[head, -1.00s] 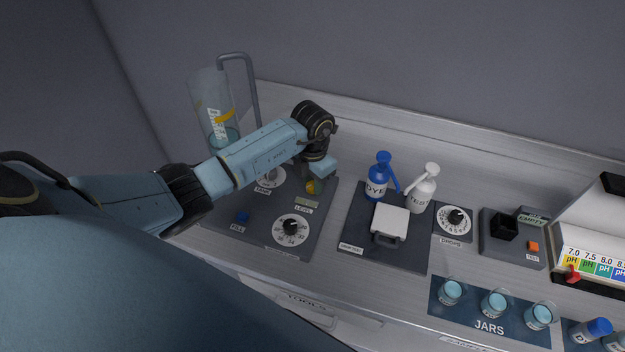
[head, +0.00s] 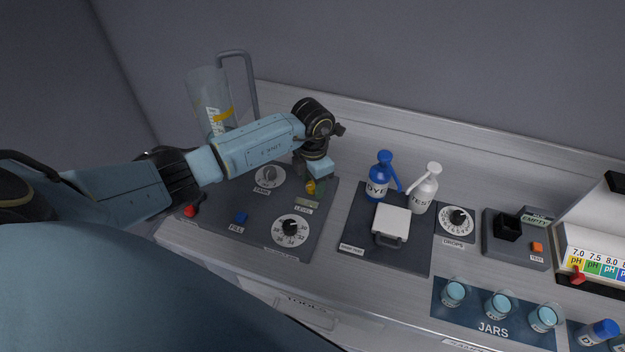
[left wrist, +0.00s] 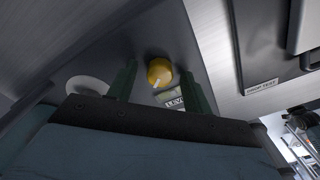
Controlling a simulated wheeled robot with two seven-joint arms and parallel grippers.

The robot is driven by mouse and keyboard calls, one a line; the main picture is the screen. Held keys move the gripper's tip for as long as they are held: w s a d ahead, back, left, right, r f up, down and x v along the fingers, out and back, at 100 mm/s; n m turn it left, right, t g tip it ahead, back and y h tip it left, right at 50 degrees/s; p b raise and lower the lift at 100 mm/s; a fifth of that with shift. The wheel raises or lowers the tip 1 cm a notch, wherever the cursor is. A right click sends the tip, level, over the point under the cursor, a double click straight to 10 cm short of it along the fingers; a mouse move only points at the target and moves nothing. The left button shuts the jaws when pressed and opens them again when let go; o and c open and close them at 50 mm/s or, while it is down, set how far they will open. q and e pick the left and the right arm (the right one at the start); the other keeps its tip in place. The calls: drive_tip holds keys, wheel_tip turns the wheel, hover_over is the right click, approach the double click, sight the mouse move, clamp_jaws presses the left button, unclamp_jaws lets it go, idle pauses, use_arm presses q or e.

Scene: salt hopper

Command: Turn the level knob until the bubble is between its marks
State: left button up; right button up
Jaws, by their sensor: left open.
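The yellow level knob (left wrist: 159,72) has a pale pointer line and sits on the dark panel. In the head view the knob (head: 311,187) shows just below my left gripper (head: 317,182). In the left wrist view my left gripper (left wrist: 160,82) is open, with one green finger on each side of the knob and a gap to each. The level window (head: 306,203) lies in front of the knob, marked LEVEL; it also shows in the left wrist view (left wrist: 170,97), partly cut off by the gripper. The bubble is too small to make out. My right gripper is not in view.
The dark panel also holds the TANK dial (head: 269,176), the blue FILL button (head: 240,217), a numbered dial (head: 291,229) and a red lever (head: 190,210). A glass cylinder (head: 213,115) stands behind. Blue (head: 380,178) and white (head: 425,188) bottles stand to the right.

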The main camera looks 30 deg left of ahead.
sight(312, 184)
use_arm(q)
wheel_tip(312, 184, up, 13)
drive_tip(key=b, duration=0.1)
drive_tip(key=shift+r, duration=0.2)
idle(0.7)
